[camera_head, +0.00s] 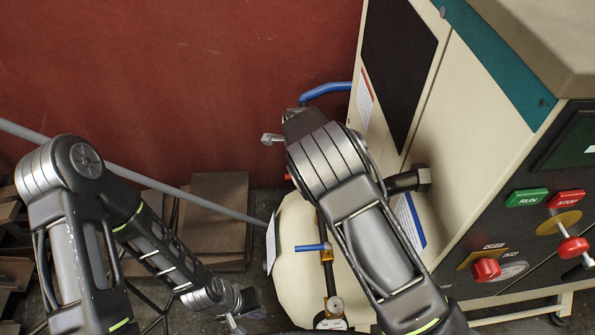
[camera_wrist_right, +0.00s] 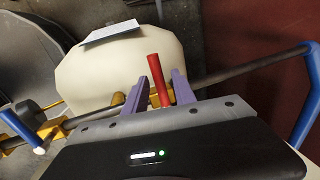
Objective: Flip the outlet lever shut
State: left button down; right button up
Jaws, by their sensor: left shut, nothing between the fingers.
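A red lever (camera_wrist_right: 158,80) stands up from a brass valve on a dark pipe in the right wrist view. Its red end (camera_head: 287,177) barely shows in the head view beside my right arm. My right gripper (camera_wrist_right: 158,90) is open, with one purple finger on each side of the lever and small gaps visible. In the head view my right arm hides most of this gripper. A blue lever (camera_head: 312,247) sits on the pipe lower down, and also shows in the right wrist view (camera_wrist_right: 22,132). My left gripper (camera_head: 236,322) is shut and empty, low and left of the pipe.
A cream tank (camera_head: 297,285) stands behind the pipe. A blue bent tube (camera_head: 326,90) is above it. A cream machine with a control panel (camera_head: 540,230) fills the right side. Brown boxes (camera_head: 217,215) and a grey bar (camera_head: 190,196) lie left; a red wall stands behind.

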jog(key=shift+o, duration=0.3)
notch_tip(320, 180, up, 8)
jog(key=s, duration=0.1)
jog(key=shift+s+f+b, duration=0.2)
jog(key=shift+s+b, duration=0.1)
jog(key=shift+b, duration=0.15)
dwell(0.4)
